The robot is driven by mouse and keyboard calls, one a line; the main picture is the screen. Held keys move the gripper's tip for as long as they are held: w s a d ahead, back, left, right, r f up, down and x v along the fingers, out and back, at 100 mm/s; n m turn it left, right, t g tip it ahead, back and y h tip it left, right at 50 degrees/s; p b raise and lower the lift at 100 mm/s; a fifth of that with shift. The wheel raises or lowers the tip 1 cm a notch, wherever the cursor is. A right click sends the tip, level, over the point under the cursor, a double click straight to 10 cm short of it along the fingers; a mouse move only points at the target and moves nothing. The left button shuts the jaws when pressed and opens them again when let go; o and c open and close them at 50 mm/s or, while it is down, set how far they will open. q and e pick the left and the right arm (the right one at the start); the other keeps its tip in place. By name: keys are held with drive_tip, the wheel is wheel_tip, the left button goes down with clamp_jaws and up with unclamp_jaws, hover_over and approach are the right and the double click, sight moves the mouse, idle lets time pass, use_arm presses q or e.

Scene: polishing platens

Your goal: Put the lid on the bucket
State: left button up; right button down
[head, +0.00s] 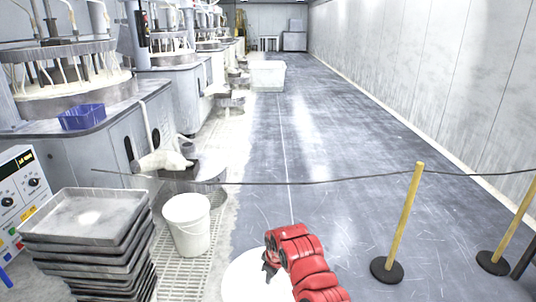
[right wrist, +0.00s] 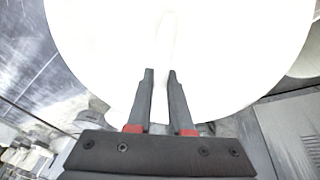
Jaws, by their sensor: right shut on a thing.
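A white bucket (head: 189,238) stands upright on the grated floor strip, left of centre in the head view. A round white lid (head: 243,283) is at the bottom of the head view, to the right of the bucket and apart from it. My right gripper (head: 270,267) is over the lid and shut on it. In the right wrist view the lid (right wrist: 215,60) fills most of the upper picture, with the fingertips of my right gripper (right wrist: 160,74) against it at a pale raised ridge. The lid's near edge is cut off in the head view. My left gripper is not in view.
A stack of grey metal trays (head: 85,238) stands left of the bucket. A black rope runs across behind it to a yellow post (head: 404,215) on the right. Polishing machines (head: 100,140) line the left side. The grey floor (head: 330,130) beyond the rope is mostly clear.

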drive_tip(key=s+d+m, duration=0.2)
drive_tip(key=d, duration=0.1)
drive_tip(key=s+d+r+m+h+p, duration=0.1)
drive_tip(key=s+d, duration=0.2)
drive_tip(key=s+d+r+m, duration=0.1)
drive_tip(key=s+d+m, duration=0.1)
drive_tip(key=d, duration=0.1)
drive_tip(key=shift+s+d+r+m+h, duration=0.2)
drive_tip(key=shift+d+m+h, duration=0.1)
drive_tip(key=shift+d, duration=0.05)
drive_tip(key=s+d+m+h+p, duration=0.1)
drive_tip(key=s+d+m, duration=0.4)
drive_tip(key=s, duration=0.5)
drive_tip(key=shift+s+d+r+p, duration=0.15)
drive_tip(key=shift+s+d+p, duration=0.2)
drive_tip(key=shift+d, duration=0.25)
